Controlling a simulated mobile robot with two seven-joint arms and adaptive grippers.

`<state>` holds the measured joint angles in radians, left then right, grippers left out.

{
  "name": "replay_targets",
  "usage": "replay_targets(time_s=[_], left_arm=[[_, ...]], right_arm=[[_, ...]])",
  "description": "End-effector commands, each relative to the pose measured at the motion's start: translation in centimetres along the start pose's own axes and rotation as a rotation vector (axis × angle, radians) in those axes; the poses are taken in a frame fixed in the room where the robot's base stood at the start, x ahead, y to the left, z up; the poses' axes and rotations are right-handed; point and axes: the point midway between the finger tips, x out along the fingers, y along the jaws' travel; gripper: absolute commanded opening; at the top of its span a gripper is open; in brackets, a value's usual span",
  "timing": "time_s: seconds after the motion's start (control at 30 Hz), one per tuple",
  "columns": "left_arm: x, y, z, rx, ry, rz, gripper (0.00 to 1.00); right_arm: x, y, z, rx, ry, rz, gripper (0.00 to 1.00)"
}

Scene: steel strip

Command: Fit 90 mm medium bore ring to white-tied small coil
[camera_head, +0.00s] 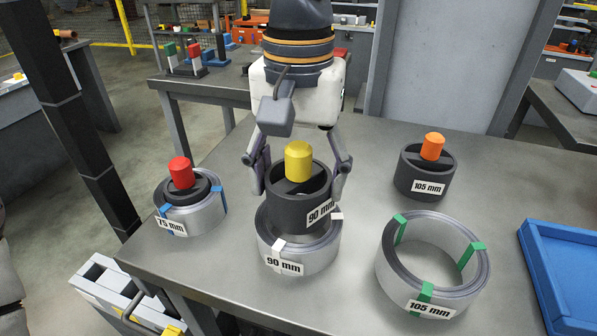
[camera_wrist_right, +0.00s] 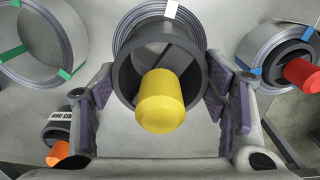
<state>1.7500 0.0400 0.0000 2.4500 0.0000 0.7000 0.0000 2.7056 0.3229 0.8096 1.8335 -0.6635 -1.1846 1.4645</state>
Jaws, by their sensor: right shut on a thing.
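The dark grey bore ring (camera_head: 290,207) has a yellow knob (camera_head: 299,160) and a 90 mm label. My right gripper (camera_head: 299,188) is shut on its outer wall, one finger on each side. The ring is roughly upright over the small steel coil (camera_head: 329,254), which has white ties and a 90 mm label. The ring's lower edge overlaps the coil's bore; I cannot tell whether it has entered. In the right wrist view the ring (camera_wrist_right: 125,75) sits between the fingers, with the white-tied coil (camera_wrist_right: 150,12) behind it. My left gripper is not in view.
A blue-tied coil (camera_head: 206,213) holds a red-knobbed ring (camera_head: 202,188) at left, labelled 75 mm. A green-tied 105 mm coil (camera_head: 384,268) stands empty at right, with an orange-knobbed 105 mm ring (camera_head: 408,181) behind it. A blue tray (camera_head: 538,262) lies at the right edge.

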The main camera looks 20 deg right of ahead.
Motion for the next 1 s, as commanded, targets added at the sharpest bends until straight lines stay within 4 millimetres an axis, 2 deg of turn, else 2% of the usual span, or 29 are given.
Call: replay_targets(time_s=[1.0], left_arm=[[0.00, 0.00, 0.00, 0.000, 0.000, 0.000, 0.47]], right_arm=[[0.44, 0.01, 0.01, 0.001, 0.000, 0.001, 0.36]])
